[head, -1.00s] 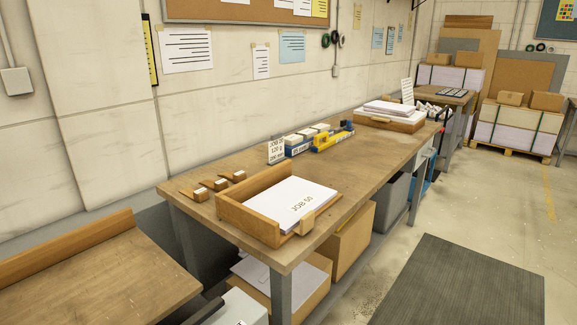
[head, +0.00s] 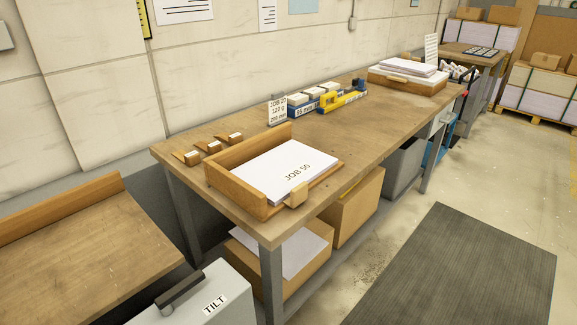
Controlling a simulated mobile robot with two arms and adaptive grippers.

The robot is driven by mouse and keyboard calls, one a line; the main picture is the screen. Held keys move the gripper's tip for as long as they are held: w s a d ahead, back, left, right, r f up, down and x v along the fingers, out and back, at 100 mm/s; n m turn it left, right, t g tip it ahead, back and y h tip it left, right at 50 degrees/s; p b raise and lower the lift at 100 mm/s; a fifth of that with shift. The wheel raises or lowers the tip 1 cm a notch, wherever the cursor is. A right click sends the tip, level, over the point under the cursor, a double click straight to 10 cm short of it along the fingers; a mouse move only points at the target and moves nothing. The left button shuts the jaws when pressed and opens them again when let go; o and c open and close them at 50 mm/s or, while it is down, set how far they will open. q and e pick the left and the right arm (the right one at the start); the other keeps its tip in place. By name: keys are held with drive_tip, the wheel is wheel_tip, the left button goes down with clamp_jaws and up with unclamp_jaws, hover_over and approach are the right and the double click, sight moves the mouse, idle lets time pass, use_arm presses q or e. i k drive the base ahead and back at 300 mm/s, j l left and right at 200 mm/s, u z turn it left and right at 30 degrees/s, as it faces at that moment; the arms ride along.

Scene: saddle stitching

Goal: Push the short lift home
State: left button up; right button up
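A stack of white sheets marked JOB 50 (head: 285,165) lies in a wooden tray (head: 235,193) with raised walls at its left and back. A small wooden block (head: 298,195) stands at the tray's front edge. A second wooden tray (head: 395,86) at the bench's far end holds another white stack (head: 408,68), its upper sheets set unevenly on those below. I cannot tell how closely either stack meets its tray walls. Neither of my grippers is in view.
The wooden bench (head: 360,140) also bears several small wooden wedges (head: 210,148), a JOB card (head: 277,110), white-topped blocks (head: 302,106) and a yellow-and-blue tool (head: 343,101). A grey box marked TILT (head: 205,290) stands at front. A dark mat (head: 460,270) lies on the floor.

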sight(284, 172)
drive_tip(key=i+l+u, duration=0.2)
drive_tip(key=l+u, duration=0.25)
drive_tip(key=l, duration=0.45)
drive_tip(key=l+u, duration=0.45)
drive_tip(key=l, duration=0.5)
drive_tip(key=i, duration=0.05)
